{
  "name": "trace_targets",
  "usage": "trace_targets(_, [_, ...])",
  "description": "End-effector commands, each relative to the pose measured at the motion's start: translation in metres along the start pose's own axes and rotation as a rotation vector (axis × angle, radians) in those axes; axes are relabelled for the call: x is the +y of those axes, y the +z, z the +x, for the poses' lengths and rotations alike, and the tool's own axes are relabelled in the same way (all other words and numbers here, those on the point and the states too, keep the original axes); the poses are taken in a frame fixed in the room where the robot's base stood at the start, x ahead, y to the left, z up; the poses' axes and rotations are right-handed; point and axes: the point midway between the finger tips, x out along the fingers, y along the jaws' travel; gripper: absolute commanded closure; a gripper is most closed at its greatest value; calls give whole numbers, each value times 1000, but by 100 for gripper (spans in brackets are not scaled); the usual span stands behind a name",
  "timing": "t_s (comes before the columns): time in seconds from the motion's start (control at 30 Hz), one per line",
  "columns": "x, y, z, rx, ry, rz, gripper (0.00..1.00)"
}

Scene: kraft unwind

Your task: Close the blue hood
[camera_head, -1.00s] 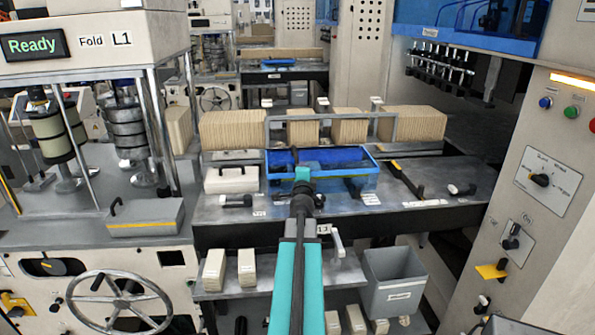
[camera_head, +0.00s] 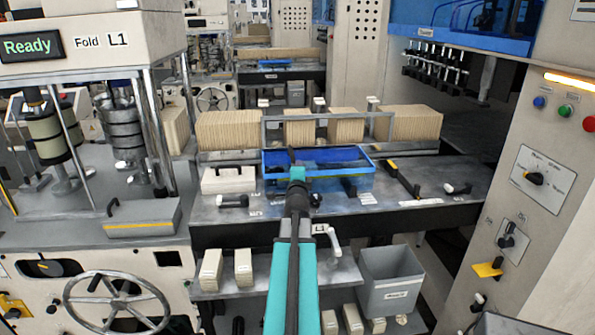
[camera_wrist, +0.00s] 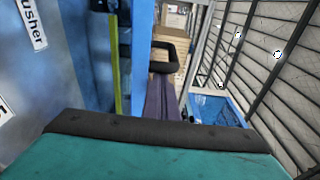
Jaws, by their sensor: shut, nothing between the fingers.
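A blue open-topped frame (camera_head: 368,160) with a darker blue interior sits at the middle of the grey bench, and it may be the blue hood. A larger blue cover (camera_head: 455,42) with a small label hangs at the top right, raised over a dark opening. My gripper (camera_head: 293,157) is shut and empty at the end of my teal arm. In the head view it overlaps the blue frame's left part; contact cannot be told. In the wrist view, a blue labelled panel (camera_wrist: 50,75) fills the left side, and a black loop (camera_wrist: 180,50) shows near the centre.
Kraft stacks (camera_head: 228,130) stand behind a metal rail. A pale block (camera_head: 229,180) lies left of the blue frame, and a black-and-yellow bar (camera_head: 402,177) lies right. A grey bin (camera_head: 391,283) stands below the bench front. A control panel (camera_head: 535,180) rises at right.

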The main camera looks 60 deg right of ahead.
Motion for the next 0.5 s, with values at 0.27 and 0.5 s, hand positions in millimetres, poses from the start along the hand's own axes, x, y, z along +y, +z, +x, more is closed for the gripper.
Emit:
trace_targets(0.27, [4,-5,4,-1,0,0,100])
trace_targets(0.5, [3,-12,7,0,-1,1,100])
